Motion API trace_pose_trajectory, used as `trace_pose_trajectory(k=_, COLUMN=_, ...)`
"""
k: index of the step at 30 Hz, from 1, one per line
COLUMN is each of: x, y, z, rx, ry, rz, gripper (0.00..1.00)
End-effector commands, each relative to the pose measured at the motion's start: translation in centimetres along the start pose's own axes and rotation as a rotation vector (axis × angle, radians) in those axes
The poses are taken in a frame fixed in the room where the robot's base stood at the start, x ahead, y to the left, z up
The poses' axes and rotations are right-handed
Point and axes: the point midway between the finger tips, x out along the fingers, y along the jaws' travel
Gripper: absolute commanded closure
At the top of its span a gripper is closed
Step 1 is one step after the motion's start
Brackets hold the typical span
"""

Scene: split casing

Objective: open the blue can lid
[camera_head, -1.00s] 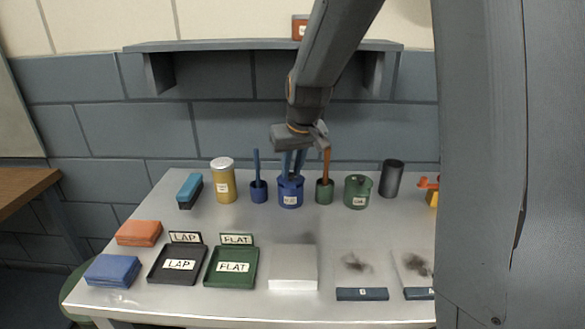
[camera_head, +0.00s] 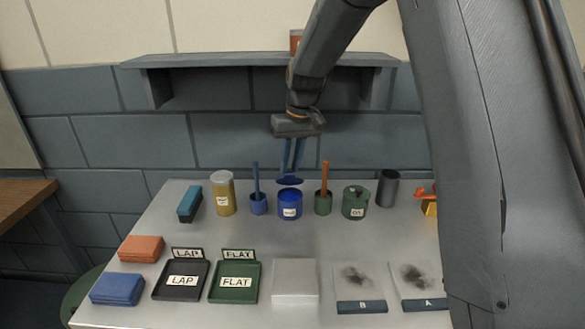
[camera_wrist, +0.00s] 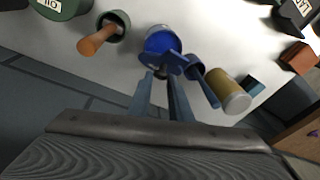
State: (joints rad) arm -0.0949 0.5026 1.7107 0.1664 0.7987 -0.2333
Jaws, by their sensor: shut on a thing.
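The blue can (camera_head: 290,207) stands upright on the table with a white label on its front. Its top looks open. My gripper (camera_head: 290,174) is shut on the blue lid (camera_head: 289,181) and holds it just above the can, apart from the rim. In the wrist view the lid (camera_wrist: 176,65) lies at the tips of my gripper (camera_wrist: 164,74), in front of the can (camera_wrist: 162,42). The lid covers part of the can there.
A blue pot with a blue handle (camera_head: 258,206) stands left of the can, and a green pot with an orange handle (camera_head: 323,205) stands right. A yellow jar (camera_head: 223,196) and a green can (camera_head: 355,203) stand farther out. Trays (camera_head: 235,300) lie in front. The middle table is clear.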

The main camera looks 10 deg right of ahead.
Motion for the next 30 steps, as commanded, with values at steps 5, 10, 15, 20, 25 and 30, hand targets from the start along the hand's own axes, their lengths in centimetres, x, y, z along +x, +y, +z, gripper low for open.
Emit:
trace_pose_trajectory(k=5, x=0.04, y=0.78, z=-0.86, rx=0.002, ry=0.008, rz=0.006, gripper=1.00)
trace_pose_trajectory(k=10, x=0.06, y=1.06, z=-1.12, rx=0.003, ry=0.007, rz=0.007, gripper=1.00)
trace_pose_trajectory(k=15, x=0.09, y=1.21, z=-1.16, rx=0.004, ry=0.006, rz=0.008, gripper=1.00)
trace_pose_trajectory(k=20, x=0.12, y=1.29, z=-1.11, rx=0.004, ry=0.004, rz=0.009, gripper=1.00)
trace_pose_trajectory(k=25, x=0.16, y=1.32, z=-1.05, rx=0.004, ry=0.003, rz=0.009, gripper=0.77)
trace_pose_trajectory(k=30, x=0.18, y=0.86, z=-1.03, rx=0.000, ry=0.001, rz=0.006, gripper=0.63)
